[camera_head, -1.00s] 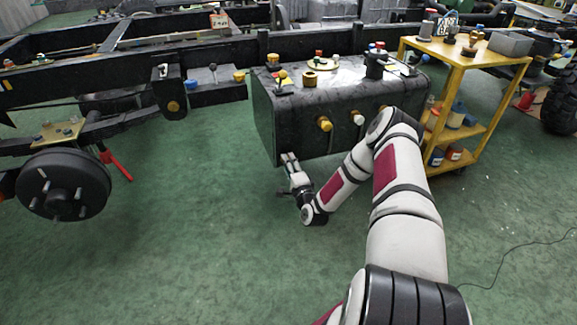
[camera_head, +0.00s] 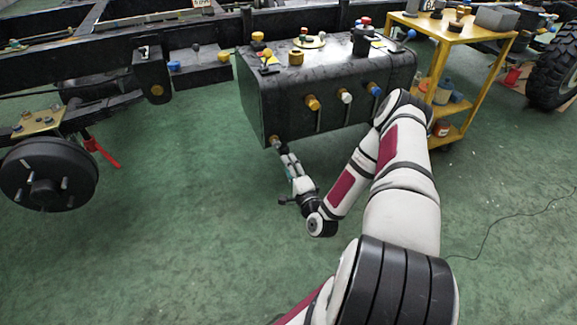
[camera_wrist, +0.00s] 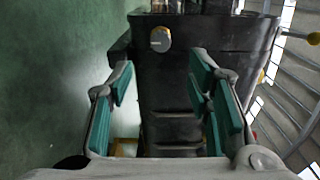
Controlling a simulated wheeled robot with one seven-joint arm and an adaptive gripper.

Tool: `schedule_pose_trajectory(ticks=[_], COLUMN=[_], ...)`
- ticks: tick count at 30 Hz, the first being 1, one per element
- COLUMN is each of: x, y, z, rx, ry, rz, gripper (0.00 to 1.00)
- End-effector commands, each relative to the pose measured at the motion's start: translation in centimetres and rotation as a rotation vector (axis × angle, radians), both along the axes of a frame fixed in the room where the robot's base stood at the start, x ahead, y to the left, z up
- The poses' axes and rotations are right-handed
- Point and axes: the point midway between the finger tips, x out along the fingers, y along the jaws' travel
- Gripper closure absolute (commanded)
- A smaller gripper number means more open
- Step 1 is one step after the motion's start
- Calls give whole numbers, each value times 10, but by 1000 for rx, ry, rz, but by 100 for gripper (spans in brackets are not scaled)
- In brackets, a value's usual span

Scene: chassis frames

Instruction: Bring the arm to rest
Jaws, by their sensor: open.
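My arm reaches forward and bends at the elbow. My gripper (camera_head: 281,150) is at its end, low by the near left part of the black tank (camera_head: 285,100). In the wrist view my gripper (camera_wrist: 162,68) is open, its teal-padded fingers apart with nothing between them. A brass-coloured knob (camera_wrist: 160,38) on the dark tank face (camera_wrist: 215,42) shows beyond the fingertips. In the head view a knob (camera_head: 277,141) appears close to the fingertips; I cannot tell whether they touch.
Yellow (camera_head: 313,102), white (camera_head: 345,97) and blue (camera_head: 375,90) knobs stick out of the tank's front. A yellow cart (camera_head: 455,55) stands right of it. A wheel hub (camera_head: 48,178) is at left. The green floor (camera_head: 180,240) is clear; a cable (camera_head: 492,228) lies at right.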

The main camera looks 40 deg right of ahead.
Motion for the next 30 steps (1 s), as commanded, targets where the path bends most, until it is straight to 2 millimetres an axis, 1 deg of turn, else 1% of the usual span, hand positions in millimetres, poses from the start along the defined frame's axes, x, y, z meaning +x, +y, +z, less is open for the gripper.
schedule_pose_trajectory(ticks=[10, 14, 17, 21, 24, 26, 30], x=[1, 8, 22, 44, 56, 60, 63], y=[0, 2, 7, 18, 28, 32, 43], z=[0, 5, 14, 31, 46, 56, 81], rx=[0, -28, -91, -230, -335, -398, -538], ry=[0, 27, 98, 252, 365, 433, 583], rz=[1, 29, 93, 217, 300, 344, 437], gripper=[54, 54, 54, 54, 54, 54, 54])
